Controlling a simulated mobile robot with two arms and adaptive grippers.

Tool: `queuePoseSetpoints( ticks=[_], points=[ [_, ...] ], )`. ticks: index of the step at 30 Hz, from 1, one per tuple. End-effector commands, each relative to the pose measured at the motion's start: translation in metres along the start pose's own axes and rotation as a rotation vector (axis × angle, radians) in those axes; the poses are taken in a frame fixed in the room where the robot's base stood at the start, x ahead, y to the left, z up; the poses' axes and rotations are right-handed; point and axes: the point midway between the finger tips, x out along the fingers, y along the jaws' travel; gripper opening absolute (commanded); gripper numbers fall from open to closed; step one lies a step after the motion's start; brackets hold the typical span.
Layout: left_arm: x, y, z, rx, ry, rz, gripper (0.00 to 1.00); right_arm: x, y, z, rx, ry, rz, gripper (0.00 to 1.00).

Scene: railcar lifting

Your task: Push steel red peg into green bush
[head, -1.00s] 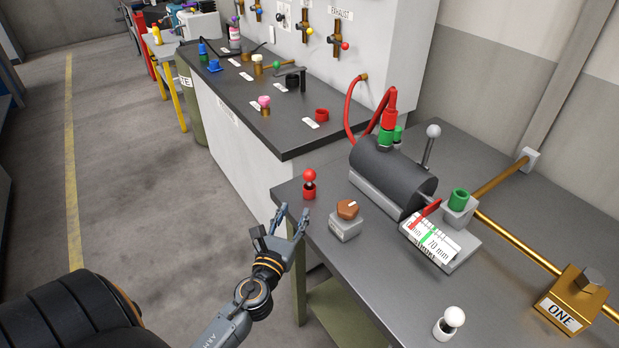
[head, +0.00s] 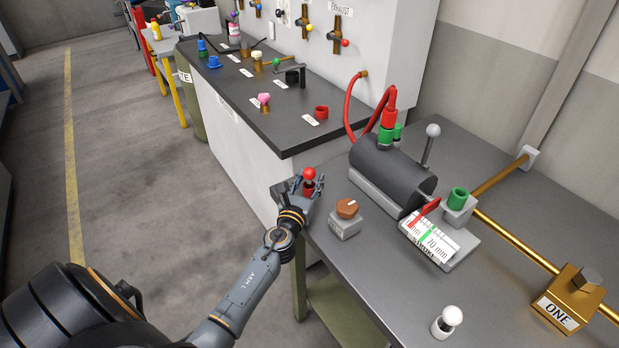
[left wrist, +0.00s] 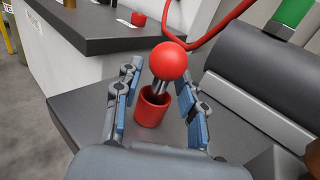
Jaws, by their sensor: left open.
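The steel red peg (head: 309,173) has a red ball head and a steel shaft. In the left wrist view the ball (left wrist: 168,61) is seen from close above, and the shaft leans a little in the bush. My left gripper (head: 308,184) is open, with its fingers on either side of the peg and bush; I see no clear contact. My right gripper is not in view.
A brown-topped knob box (head: 345,219) stands right of the peg. A white peg (head: 447,321) stands nearer.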

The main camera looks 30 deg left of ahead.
Motion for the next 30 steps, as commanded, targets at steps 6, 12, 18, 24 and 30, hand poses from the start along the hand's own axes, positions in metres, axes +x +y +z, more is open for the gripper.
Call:
queuePoseSetpoints(
  ticks=[6, 12, 18, 24, 30],
  points=[
    [0.000, 0.000, 0.000, 0.000, 0.001, 0.000, 0.32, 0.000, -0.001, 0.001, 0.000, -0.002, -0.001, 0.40],
    [0.000, 0.000, 0.000, 0.000, 0.000, 0.000, 0.00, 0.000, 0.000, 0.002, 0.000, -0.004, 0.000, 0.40],
    [0.000, 0.000, 0.000, 0.000, -0.001, 0.000, 0.00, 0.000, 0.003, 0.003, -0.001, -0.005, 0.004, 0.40],
    [0.000, 0.000, 0.004, 0.001, -0.001, 0.000, 0.00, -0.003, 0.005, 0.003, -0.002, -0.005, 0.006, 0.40],
    [0.000, 0.000, 0.021, 0.001, -0.002, 0.000, 0.00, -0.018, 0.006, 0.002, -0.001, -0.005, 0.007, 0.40]
  ],
)
